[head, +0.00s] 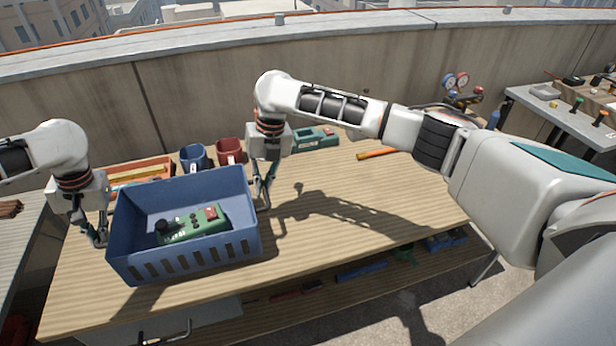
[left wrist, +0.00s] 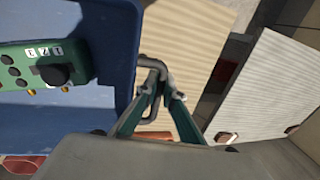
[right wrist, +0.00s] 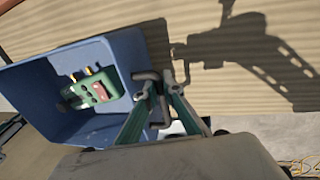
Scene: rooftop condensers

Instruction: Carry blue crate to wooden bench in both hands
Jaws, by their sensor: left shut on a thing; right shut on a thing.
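The blue crate (head: 190,262) is over the left part of the wooden bench (head: 350,205), roughly level; I cannot tell if its base touches the top. A green control box (head: 195,224) with a black knob lies inside. My left gripper (head: 98,238) is shut on the crate's grey handle at its left end, which shows in the left wrist view (left wrist: 152,64). My right gripper (head: 263,203) is shut at the right end, where the right wrist view shows another grey handle (right wrist: 147,76).
An orange-handled tool (head: 377,153) lies further right. The bench's right half is mostly clear. A parapet wall (head: 200,95) runs behind.

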